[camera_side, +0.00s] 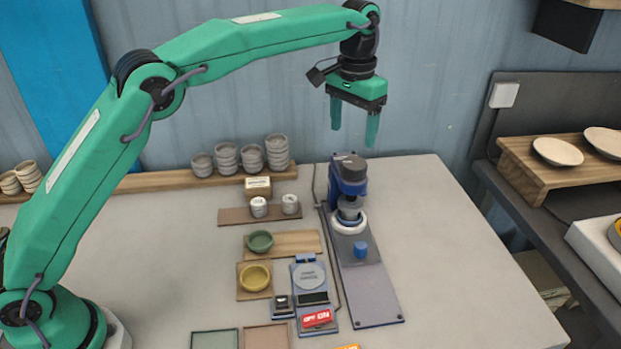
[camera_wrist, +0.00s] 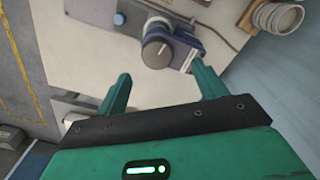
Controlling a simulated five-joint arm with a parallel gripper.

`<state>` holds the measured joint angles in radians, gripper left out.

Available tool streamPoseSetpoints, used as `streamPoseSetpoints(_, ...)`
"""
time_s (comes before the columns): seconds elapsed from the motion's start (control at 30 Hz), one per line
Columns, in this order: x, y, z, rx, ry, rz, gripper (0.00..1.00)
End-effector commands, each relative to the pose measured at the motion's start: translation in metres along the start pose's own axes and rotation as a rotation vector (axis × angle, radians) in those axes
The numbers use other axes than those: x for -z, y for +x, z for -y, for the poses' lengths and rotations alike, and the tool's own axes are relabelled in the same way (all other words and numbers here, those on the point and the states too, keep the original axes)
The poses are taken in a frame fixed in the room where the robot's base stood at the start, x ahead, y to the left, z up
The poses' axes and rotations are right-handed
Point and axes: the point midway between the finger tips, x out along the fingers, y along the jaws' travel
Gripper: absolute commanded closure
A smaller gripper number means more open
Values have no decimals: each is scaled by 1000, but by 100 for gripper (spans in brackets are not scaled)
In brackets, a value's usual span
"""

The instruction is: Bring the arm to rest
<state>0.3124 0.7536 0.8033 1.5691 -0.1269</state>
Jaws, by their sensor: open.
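My gripper (camera_side: 354,122) hangs high above the far part of the table, its two green fingers pointing down. The fingers are spread apart with nothing between them. In the wrist view my gripper (camera_wrist: 160,90) also shows open and empty. Below it stands a blue device with a dark round top (camera_side: 349,175), clear of the fingers. The device also shows in the wrist view (camera_wrist: 158,50), beyond the fingertips. My green arm reaches from the lower left up and across to the gripper.
On the table (camera_side: 450,270) are a green bowl (camera_side: 260,241), a yellow bowl (camera_side: 255,278) and a scale (camera_side: 309,276). Stacked cups (camera_side: 277,153) line a wooden shelf at the back. A side bench at the right carries plates (camera_side: 557,151). The table's right part is bare.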

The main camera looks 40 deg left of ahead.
Motion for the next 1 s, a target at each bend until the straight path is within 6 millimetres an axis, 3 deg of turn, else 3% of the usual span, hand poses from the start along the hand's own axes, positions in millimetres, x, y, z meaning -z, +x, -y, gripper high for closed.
streamPoseSetpoints(0.27, -29, -36, 25, -5, -23, -56, 30)
streamPoseSetpoints(0.5, -68, -63, 49, -7, -46, -114, 30)
streamPoseSetpoints(1.0, -168, -89, 87, -2, -92, -236, 30)
